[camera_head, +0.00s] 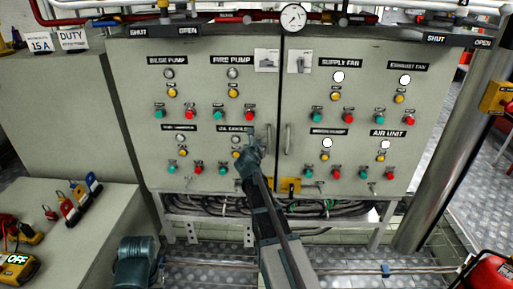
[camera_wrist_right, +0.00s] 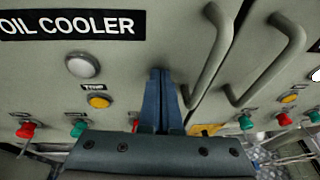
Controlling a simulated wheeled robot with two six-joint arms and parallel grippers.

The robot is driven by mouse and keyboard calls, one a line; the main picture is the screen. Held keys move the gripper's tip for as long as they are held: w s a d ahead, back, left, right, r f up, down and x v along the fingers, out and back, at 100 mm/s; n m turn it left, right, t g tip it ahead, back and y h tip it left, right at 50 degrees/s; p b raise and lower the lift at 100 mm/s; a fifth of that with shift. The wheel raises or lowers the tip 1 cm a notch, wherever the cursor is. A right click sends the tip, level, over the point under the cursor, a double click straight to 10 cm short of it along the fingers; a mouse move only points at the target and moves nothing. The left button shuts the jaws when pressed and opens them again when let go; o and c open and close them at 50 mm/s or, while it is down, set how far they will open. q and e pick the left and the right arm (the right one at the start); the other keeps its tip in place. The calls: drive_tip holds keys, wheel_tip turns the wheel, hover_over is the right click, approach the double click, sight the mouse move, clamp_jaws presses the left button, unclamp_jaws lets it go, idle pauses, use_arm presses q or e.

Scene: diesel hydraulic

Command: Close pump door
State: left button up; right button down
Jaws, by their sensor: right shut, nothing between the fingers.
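The pump door (camera_head: 205,70), with the bilge pump and fire pump labels, is the left of two grey cabinet doors. It looks shut or nearly shut; I cannot tell if it is fully flush. Its vertical handle (camera_head: 268,140) is near the middle seam and also shows in the right wrist view (camera_wrist_right: 216,50). My right gripper (camera_head: 250,140) is shut and empty at the lower right of this door, just left of the handle. Its blue-grey fingertips (camera_wrist_right: 161,85) point at the door face below the oil cooler label; contact is unclear.
The right door (camera_head: 350,100) has its own handle (camera_head: 287,140) and a fan and air unit panel. A gauge (camera_head: 293,17) and red pipes run above. Buttons and lamps stick out around my fingers. A grey bench (camera_head: 100,215) with padlocks stands left.

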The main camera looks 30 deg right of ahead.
use_arm(q)
drive_tip(key=shift+r, duration=0.1)
use_arm(e)
drive_tip(key=shift+w+d+r, duration=0.25)
drive_tip(key=shift+w+d, duration=0.3)
drive_tip(key=shift+w, duration=0.15)
use_arm(q)
drive_tip(key=r+p, duration=0.3)
drive_tip(key=shift+s+d, duration=0.1)
drive_tip(key=shift+d, duration=0.15)
use_arm(e)
drive_tip(key=s+f+v, duration=0.1)
drive_tip(key=f+v, duration=0.1)
drive_tip(key=v, duration=1.3)
drive_tip(key=shift+s+d, duration=0.25)
drive_tip(key=shift+s, duration=0.1)
